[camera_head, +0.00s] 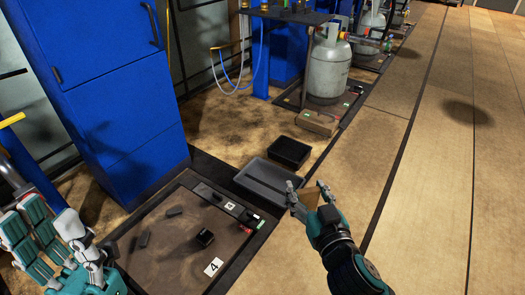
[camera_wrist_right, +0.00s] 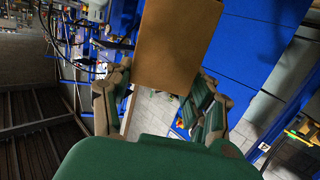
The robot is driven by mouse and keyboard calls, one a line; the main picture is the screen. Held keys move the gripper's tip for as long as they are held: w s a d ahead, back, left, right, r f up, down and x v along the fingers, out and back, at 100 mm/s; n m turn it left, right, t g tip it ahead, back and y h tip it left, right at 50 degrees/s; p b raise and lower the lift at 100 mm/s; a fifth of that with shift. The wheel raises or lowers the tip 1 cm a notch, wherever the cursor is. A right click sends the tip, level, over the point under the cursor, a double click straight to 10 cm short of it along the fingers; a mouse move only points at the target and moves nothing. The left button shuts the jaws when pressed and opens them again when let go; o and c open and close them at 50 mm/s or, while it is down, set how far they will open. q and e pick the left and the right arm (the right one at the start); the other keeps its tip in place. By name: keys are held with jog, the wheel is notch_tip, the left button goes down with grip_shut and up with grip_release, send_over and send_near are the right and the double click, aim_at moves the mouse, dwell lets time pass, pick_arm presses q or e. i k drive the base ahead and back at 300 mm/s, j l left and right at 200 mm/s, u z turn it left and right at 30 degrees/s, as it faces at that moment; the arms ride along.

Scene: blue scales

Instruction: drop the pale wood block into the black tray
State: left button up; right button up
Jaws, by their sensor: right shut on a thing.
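The pale wood block (camera_head: 312,197) is between the fingers of my right gripper (camera_head: 307,190), which is shut on it. In the right wrist view the block (camera_wrist_right: 175,45) stands up between the two fingers, its broad face large and tan. The black tray (camera_head: 289,153) lies on the floor, beyond and a little left of my right gripper in the head view, and looks empty. The block is apart from the tray. My left gripper (camera_head: 58,232) is at the lower left, its fingers spread and nothing seen between them.
A grey tray (camera_head: 268,181) lies right in front of the black tray. A dark floor platform (camera_head: 180,235) holds small dark pieces and a number 4 card (camera_head: 213,267). A blue cabinet (camera_head: 110,90), a gas cylinder (camera_head: 328,68) and a brown box (camera_head: 317,122) stand beyond. The floor at right is clear.

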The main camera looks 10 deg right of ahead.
aim_at(287, 152)
jog(key=i+l+u, duration=0.2)
jog(key=l, duration=0.25)
jog(key=i+l+u, duration=0.2)
jog(key=l, duration=0.3)
jog(key=l+u, duration=0.15)
jog(key=l, duration=0.35)
jog(key=i+l+u, duration=0.2)
jog(key=l, duration=0.35)
jog(key=i+l, duration=0.1)
jog(key=l, duration=0.65)
jog(key=i+l, duration=0.1)
jog(key=l, duration=0.65)
